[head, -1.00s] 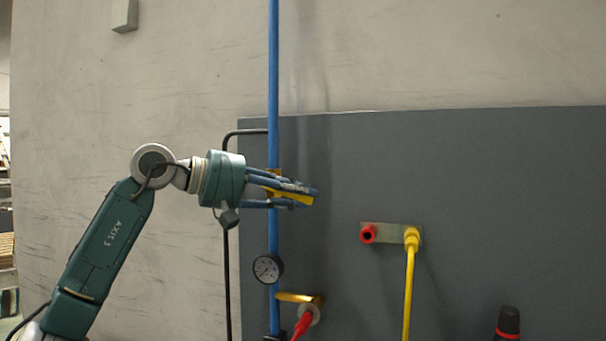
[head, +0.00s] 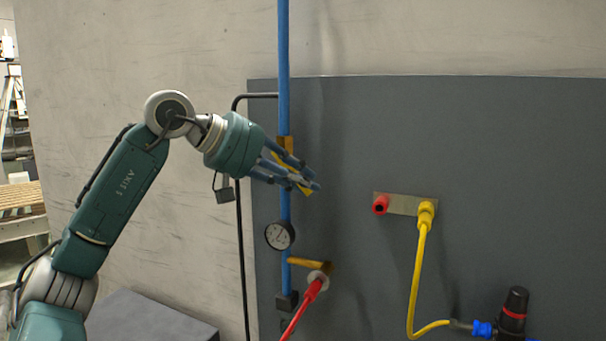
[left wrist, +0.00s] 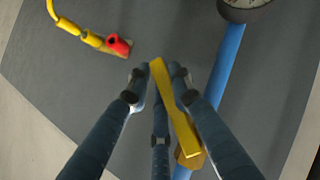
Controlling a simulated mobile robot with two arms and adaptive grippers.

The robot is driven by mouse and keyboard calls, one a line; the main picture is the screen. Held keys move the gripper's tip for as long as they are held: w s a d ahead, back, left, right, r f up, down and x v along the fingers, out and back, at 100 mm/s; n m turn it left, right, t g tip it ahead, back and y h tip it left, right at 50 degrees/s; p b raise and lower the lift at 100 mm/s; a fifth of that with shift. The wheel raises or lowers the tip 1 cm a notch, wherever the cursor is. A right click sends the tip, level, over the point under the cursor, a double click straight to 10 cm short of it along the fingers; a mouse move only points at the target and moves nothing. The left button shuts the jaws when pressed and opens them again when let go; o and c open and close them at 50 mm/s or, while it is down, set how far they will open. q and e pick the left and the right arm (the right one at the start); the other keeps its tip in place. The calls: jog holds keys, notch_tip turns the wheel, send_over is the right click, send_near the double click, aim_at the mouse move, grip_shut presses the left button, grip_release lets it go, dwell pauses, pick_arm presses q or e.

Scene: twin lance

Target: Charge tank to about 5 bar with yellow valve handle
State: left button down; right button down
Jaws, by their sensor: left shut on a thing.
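The yellow valve handle (head: 305,190) sits on a brass valve body (head: 286,144) on the vertical blue pipe (head: 284,60). My left gripper (head: 300,182) is shut on the handle, which slopes down to the right. The left wrist view shows the handle (left wrist: 175,108) between the fingers of my left gripper (left wrist: 160,85). A round pressure gauge (head: 280,236) is on the pipe below the valve; its needle is too small to read. It is only partly seen in the left wrist view (left wrist: 245,5). No tank can be made out. My right gripper is out of view.
Below the gauge, a brass fitting (head: 310,263) meets a red hose (head: 303,305). A plate (head: 405,205) to the right holds a red socket (head: 380,205) and a yellow hose (head: 417,275). A black device with a red ring (head: 513,312) is at lower right. The grey panel between is clear.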

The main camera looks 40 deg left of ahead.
pick_arm(q)
jog(key=shift+r, duration=0.1)
jog(key=c, duration=1.5)
grip_release()
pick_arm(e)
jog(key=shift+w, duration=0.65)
pick_arm(q)
jog(key=shift+s, duration=0.1)
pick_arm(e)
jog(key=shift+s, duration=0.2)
pick_arm(q)
jog(key=v, duration=1.2)
